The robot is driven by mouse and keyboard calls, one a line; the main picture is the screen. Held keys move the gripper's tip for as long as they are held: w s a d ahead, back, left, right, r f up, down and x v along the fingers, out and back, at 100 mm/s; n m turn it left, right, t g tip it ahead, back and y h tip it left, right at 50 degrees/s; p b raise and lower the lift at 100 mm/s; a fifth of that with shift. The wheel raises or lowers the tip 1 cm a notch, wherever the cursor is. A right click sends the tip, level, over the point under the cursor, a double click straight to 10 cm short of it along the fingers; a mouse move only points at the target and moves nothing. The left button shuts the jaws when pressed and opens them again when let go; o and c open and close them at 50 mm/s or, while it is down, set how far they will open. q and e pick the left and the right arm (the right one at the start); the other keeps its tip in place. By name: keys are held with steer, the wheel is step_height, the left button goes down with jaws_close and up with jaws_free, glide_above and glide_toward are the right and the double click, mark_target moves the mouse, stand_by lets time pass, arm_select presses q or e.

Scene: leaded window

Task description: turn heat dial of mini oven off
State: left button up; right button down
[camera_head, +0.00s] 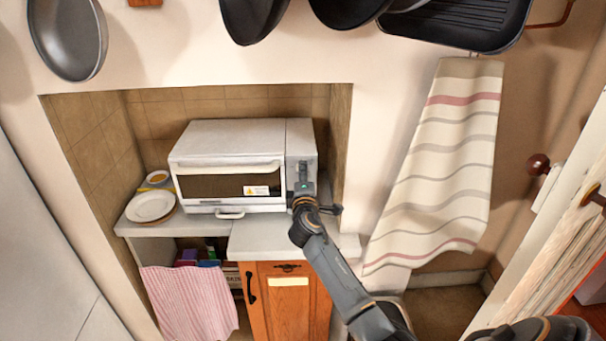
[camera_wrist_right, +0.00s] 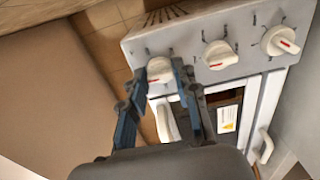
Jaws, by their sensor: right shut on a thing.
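The white mini oven (camera_head: 228,165) stands in the tiled niche in the head view, its door closed. Its control panel, on the right of the front, is partly hidden by my right gripper (camera_head: 303,188). The right wrist view shows three white dials with red marks in a row. My right gripper (camera_wrist_right: 165,78) is shut on the top dial (camera_wrist_right: 157,69), the leftmost one there. The middle dial (camera_wrist_right: 219,55) and the bottom dial (camera_wrist_right: 281,41) are free. Dial labels are too small to read. My left gripper is not in view.
White plates (camera_head: 151,205) lie left of the oven on the counter (camera_head: 270,238). A striped towel (camera_head: 440,165) hangs on the right. Pans (camera_head: 68,38) hang above. A pink striped cloth (camera_head: 190,300) hangs below the counter, beside a wooden cabinet door (camera_head: 288,312).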

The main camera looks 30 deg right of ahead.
steer(key=shift+r, duration=0.25)
steer(key=c, duration=1.1)
jaws_free()
steer(key=shift+o, duration=0.5)
steer(key=shift+w+f, duration=0.1)
steer(key=shift+f, duration=0.1)
steer(key=v, duration=1.2)
steer(key=shift+d, duration=0.15)
